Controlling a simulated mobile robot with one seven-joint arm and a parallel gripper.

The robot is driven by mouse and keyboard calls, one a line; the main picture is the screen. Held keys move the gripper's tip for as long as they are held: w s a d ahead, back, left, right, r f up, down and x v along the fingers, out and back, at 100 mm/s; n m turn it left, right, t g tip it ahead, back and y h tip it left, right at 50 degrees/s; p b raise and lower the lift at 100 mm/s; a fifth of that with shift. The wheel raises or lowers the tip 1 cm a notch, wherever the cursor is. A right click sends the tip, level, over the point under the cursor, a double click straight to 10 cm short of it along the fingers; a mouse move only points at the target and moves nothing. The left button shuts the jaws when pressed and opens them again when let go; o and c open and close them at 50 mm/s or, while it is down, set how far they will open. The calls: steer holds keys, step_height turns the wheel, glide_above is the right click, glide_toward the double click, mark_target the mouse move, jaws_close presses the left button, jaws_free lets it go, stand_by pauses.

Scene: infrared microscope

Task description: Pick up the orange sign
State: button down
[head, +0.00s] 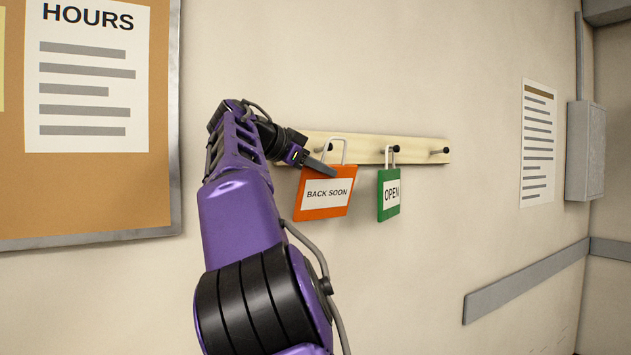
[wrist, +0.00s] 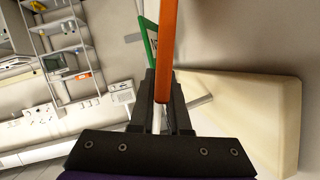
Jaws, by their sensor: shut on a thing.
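The orange sign (head: 314,212) reads "BACK SOON" and has a white wire handle. It hangs tilted in front of the wooden peg rail (head: 418,152), at the rail's left part, in the head view. My gripper (head: 326,169) is at its upper left edge. In the wrist view the sign (wrist: 168,35) shows edge-on as an orange strip between the two fingers of my gripper (wrist: 162,95), which are shut on it. Whether the handle still rests on a peg I cannot tell.
A green "OPEN" sign (head: 390,198) hangs from the middle peg (head: 394,149), just right of the orange sign. The right peg (head: 440,151) is empty. A cork board (head: 95,195) is on the left. A grey wall box (head: 585,150) is at the right.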

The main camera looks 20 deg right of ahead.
steer(key=s+d+b, duration=0.2)
steer(key=s+b, duration=0.5)
steer(key=s, duration=0.7)
steer(key=shift+d, duration=0.4)
steer(key=shift+s+r, duration=0.15)
